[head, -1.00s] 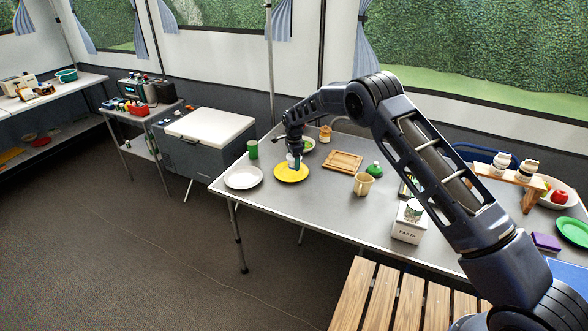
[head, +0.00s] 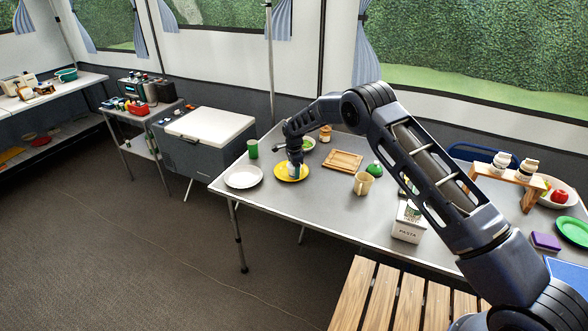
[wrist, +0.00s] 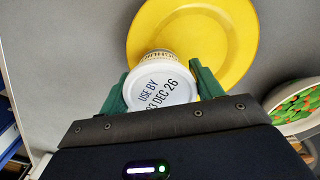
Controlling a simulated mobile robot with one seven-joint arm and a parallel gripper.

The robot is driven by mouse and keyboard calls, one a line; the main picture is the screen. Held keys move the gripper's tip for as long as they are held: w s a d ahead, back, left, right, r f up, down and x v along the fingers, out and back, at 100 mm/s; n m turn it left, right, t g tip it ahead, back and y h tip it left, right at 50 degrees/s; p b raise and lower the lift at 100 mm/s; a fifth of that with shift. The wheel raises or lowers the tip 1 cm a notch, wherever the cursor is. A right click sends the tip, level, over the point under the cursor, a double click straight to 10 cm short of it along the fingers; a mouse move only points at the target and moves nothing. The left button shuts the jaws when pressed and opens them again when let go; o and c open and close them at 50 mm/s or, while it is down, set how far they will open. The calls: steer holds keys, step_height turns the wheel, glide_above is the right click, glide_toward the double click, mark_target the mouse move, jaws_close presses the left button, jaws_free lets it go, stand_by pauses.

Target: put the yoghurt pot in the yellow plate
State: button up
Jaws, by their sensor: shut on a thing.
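The yellow plate (head: 283,177) lies flat on the grey table, and it fills the upper middle of the wrist view (wrist: 243,45). My gripper (head: 294,172) points down at the plate. In the wrist view its green fingers (wrist: 160,88) are shut on the yoghurt pot (wrist: 162,84), one on each side. The pot has a white lid printed "USE BY" and a date. In the wrist view the pot overlaps the plate's edge. In the head view the gripper mostly hides the pot, and I cannot tell whether its base touches the plate.
A white plate (head: 243,178) is left of the yellow plate, with a green cup (head: 252,149) behind it. A bowl with green and red contents (wrist: 296,105) is close by. A wooden tray (head: 343,161) and beige mug (head: 363,184) stand to the right. The table's front-left area is clear.

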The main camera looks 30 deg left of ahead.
steer(key=shift+f, duration=0.1)
steer(key=o, duration=1.1)
steer(key=shift+c, duration=0.2)
step_height(320, 180, up, 13)
steer(key=shift+d, duration=0.1)
